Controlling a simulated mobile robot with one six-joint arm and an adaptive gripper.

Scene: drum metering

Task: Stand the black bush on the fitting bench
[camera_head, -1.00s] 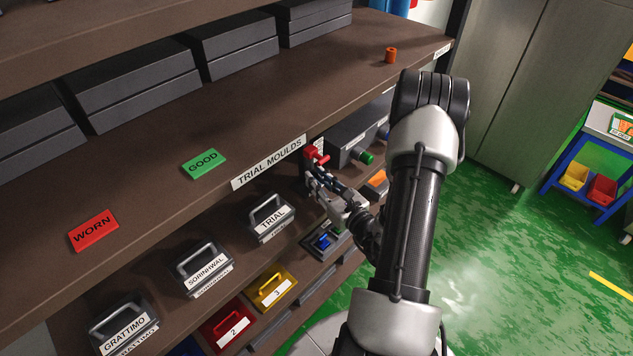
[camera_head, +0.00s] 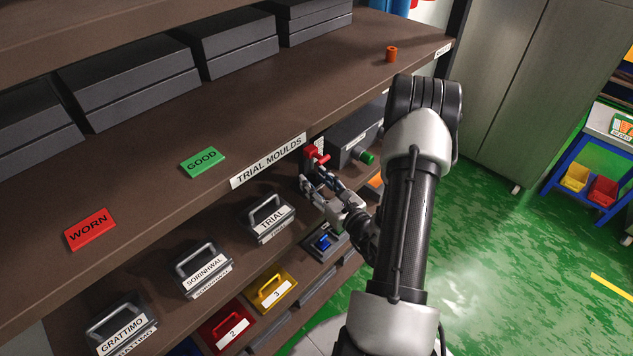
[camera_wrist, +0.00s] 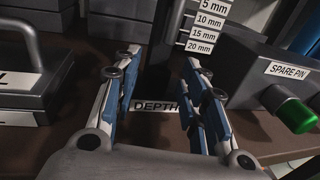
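My gripper (camera_head: 316,183) is at the shelf just below the TRIAL MOULDS label, close to a red-handled device (camera_head: 316,156). In the wrist view my gripper (camera_wrist: 161,82) is open, with its blue-padded fingers apart and nothing held between them. A DEPTH label (camera_wrist: 157,106) on a dark surface shows between the fingers. I cannot make out the black bush in either view. No bench is labelled as the fitting bench; a blue-framed stand (camera_head: 590,160) is at the far right.
A grey SPARE PIN box (camera_wrist: 270,75) with a green knob is right of my fingers. The TRIAL mould (camera_head: 270,220) is to their left. A depth scale (camera_wrist: 205,25) stands behind. An orange bush (camera_head: 391,54) stands on the upper shelf.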

